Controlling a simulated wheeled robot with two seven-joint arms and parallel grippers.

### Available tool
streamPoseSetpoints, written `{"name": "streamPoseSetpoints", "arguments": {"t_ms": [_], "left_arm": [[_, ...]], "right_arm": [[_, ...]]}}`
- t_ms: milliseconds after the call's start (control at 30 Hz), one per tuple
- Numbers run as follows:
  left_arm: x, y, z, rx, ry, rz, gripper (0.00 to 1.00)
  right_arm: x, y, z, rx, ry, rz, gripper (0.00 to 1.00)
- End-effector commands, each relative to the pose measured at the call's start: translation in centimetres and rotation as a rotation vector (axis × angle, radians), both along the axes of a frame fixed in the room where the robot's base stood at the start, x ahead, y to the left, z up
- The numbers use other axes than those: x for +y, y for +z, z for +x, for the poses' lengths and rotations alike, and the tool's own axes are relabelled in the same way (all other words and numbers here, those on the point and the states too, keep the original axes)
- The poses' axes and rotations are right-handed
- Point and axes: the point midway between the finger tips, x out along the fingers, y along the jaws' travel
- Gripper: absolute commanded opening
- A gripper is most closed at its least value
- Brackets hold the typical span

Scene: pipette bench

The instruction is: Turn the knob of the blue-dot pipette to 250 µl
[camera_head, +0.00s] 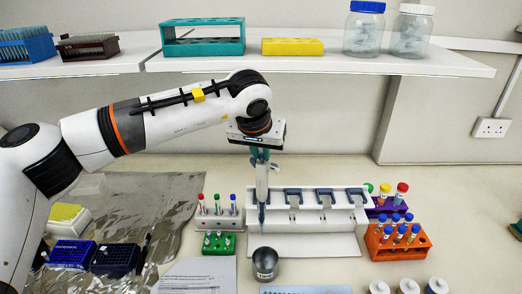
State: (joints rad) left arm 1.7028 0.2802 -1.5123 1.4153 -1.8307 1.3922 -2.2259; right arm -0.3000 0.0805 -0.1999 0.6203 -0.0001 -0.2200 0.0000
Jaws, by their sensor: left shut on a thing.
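A white pipette rack (320,222) stands in the middle of the bench. My left gripper (260,152) points down above the left end of the rack, shut on the upper part of an upright pipette (262,182). The pipette's lower end is in front of or at the rack's left end; I cannot tell whether it touches the rack. Its knob is mostly hidden by the gripper. The coloured dots and the volume readings are too small to tell. My right gripper is not in view.
A metal cup (265,262) stands in front of the rack. White (205,222) and green (217,245) tube racks are at its left, purple (385,212) and orange (385,247) ones at its right. A shelf (340,65) with racks and jars runs behind.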

Motion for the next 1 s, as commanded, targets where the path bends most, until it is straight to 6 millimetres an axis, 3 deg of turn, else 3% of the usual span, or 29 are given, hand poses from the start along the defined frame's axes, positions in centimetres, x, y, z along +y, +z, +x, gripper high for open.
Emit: {"name": "streamPoseSetpoints", "arguments": {"t_ms": [267,767,800,833,1000], "left_arm": [[0.3,0.1,0.1,0.001,-0.212,-0.002,0.0],[0.4,0.1,0.2,0.003,-0.319,-0.002,0.0],[0.3,0.0,0.1,0.002,-0.315,-0.002,0.22],[0.3,0.0,0.1,0.002,-0.315,-0.001,0.27],[0.3,0.0,0.1,0.002,-0.314,-0.001,0.31]], "right_arm": [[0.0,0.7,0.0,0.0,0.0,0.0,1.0],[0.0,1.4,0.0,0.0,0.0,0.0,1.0],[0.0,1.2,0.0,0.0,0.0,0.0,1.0],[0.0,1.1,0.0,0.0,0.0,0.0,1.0],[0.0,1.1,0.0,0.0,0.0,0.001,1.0]]}}
